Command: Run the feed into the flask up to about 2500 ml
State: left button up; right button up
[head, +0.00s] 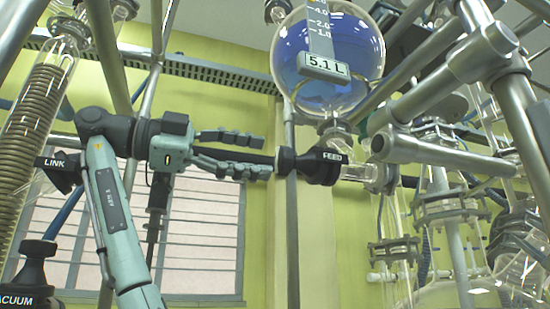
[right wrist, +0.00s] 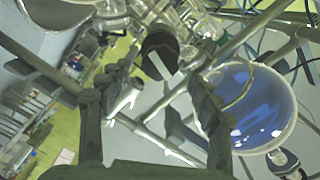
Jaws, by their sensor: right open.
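The FEED valve (head: 318,164) has a black handle and sits on the glass outlet under a round feed vessel (head: 345,85) of blue liquid, whose display reads 5.1 L. My right gripper (head: 264,155) is open left of the valve, its fingers above and below the dark handle stem, with no clear grip. In the right wrist view a black handle with a white stripe (right wrist: 160,55) lies beyond the two spread fingers (right wrist: 165,95); the blue vessel (right wrist: 248,110) is at right. Glassware at lower right (head: 505,290) may be the flask; its level cannot be read. My left gripper is not in view.
Metal frame bars (head: 440,75) cross above and right of the valve. A coiled glass condenser (head: 35,120) stands at left, with black LINK (head: 60,170) and VACUUM (head: 32,280) handles. Glass columns (head: 450,210) stand close on the right.

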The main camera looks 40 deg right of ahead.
jog(key=shift+v, duration=0.95)
